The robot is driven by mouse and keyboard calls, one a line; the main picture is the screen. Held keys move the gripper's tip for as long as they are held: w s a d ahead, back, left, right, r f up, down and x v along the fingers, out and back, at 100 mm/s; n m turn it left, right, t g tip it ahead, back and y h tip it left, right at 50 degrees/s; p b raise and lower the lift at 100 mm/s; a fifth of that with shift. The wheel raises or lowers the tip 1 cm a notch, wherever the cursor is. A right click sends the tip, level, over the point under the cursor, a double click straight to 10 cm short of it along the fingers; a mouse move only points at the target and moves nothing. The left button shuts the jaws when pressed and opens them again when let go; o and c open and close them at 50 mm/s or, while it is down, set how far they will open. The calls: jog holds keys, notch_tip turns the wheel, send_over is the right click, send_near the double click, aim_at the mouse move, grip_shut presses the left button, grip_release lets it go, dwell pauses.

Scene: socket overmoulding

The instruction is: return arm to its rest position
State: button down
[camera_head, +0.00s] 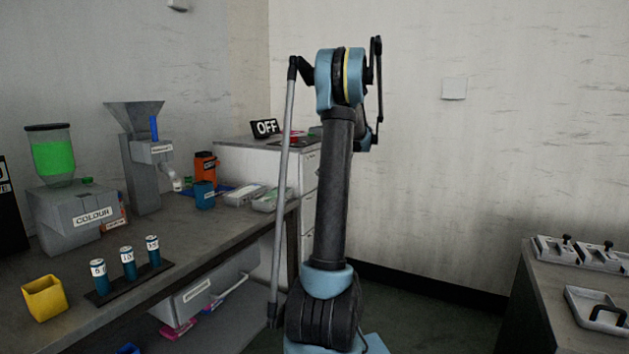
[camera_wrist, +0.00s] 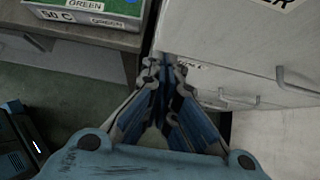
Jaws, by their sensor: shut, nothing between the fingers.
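My arm stands upright in the middle of the head view, its upper joint bent over at the top. My gripper does not show clearly in the head view, being hidden behind the arm. In the wrist view my gripper (camera_wrist: 163,68) points away with its fingers together and nothing between them. Its fingertips appear in front of the white drawer cabinet (camera_wrist: 225,50); I cannot tell how far apart they are. The cabinet also shows in the head view (camera_head: 245,165), behind the bench and left of my arm.
The bench (camera_head: 190,235) on the left carries a colour unit (camera_head: 85,220), a grey hopper machine (camera_head: 143,180), a yellow cup (camera_head: 45,298) and several small labelled cylinders. A table (camera_head: 545,290) with metal moulds stands at right. Floor between them is clear.

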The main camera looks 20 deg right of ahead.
jog(key=v, duration=0.7)
jog(key=s+a+f+n+g+h, duration=0.1)
jog(key=s+a+f+n+g, duration=0.1)
jog(key=s+a+n, duration=0.7)
jog(key=s+a+f+n+g+h, duration=0.15)
jog(key=s+a+n, duration=0.25)
jog(key=s+a, duration=0.95)
jog(key=s+a+f+n+h, duration=0.1)
jog(key=s+f+n+h, duration=0.1)
jog(key=s+f+n, duration=0.5)
jog(key=s+a+f+n+h, duration=0.2)
jog(key=s+f+n, duration=0.5)
jog(key=s, duration=1.1)
notch_tip(320, 180, down, 4)
jog(key=shift+a+r+g, duration=0.2)
jog(key=shift+r+g, duration=0.05)
jog(key=shift+g, duration=0.1)
jog(key=shift+w+f, duration=0.2)
jog(key=shift+w, duration=0.3)
